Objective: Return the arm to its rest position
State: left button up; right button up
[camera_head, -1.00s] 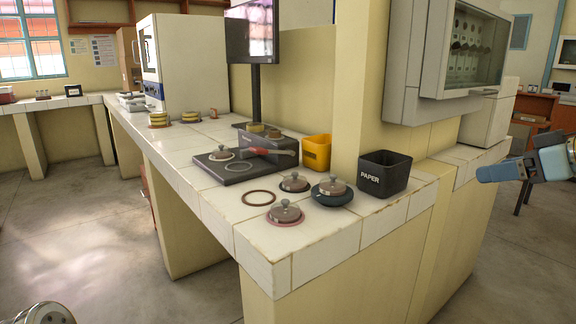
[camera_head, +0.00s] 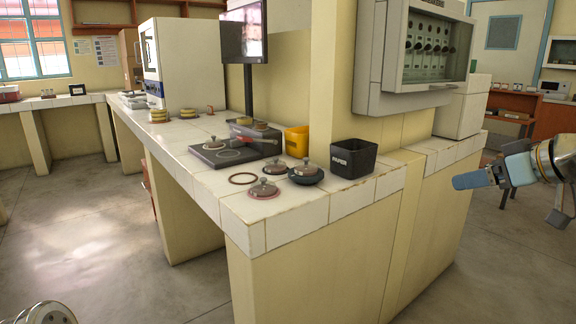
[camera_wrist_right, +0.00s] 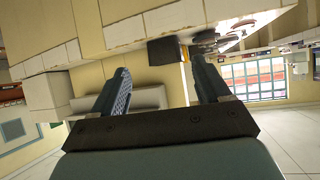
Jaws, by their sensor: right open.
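My right gripper (camera_head: 466,181) is held out at the right of the head view, in the air to the right of the counter's end. It touches nothing. In the right wrist view its two fingers (camera_wrist_right: 160,70) stand apart with nothing between them, so it is open and empty. The wrist view is turned over, with the counter at its top. My left gripper is not in view; only a rounded metal part of my own body shows at the bottom left of the head view.
The tiled counter (camera_head: 285,229) holds lidded pots (camera_head: 263,188), a hot plate (camera_head: 215,158), a yellow bin (camera_head: 297,141) and a black PAPER bin (camera_head: 353,158). A grey wall cabinet (camera_head: 420,50) hangs above its far right part. Open floor (camera_head: 480,260) lies below my right gripper.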

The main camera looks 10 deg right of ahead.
jog(key=w+a+f+m+g, duration=0.15)
jog(key=w+a+f, duration=0.25)
jog(key=f, duration=0.6)
jog(key=w+a+f+g+h, duration=0.15)
jog(key=w+a+f, duration=0.3)
jog(key=f, duration=0.45)
jog(key=w+a+f+g, duration=0.2)
jog(key=w+a+f, duration=0.25)
jog(key=f, duration=0.55)
jog(key=s+a+f+m+g, duration=0.1)
jog(key=s+a+f, duration=0.25)
jog(key=f, duration=0.65)
jog(key=s+a+f+g, duration=0.15)
jog(key=a+f, duration=0.35)
jog(key=f, duration=0.5)
jog(key=s+a+f+m+g+y, duration=0.1)
jog(key=s+a+f, duration=0.5)
jog(key=s, duration=0.5)
jog(key=s+a+f+m+g+y, duration=0.1)
jog(key=s+a+f+g, duration=0.1)
jog(key=s+a+f, duration=0.4)
jog(key=s+f, duration=0.3)
jog(key=s, duration=0.2)
jog(key=shift+s+a+f, duration=0.15)
jog(key=shift+a+f, duration=0.1)
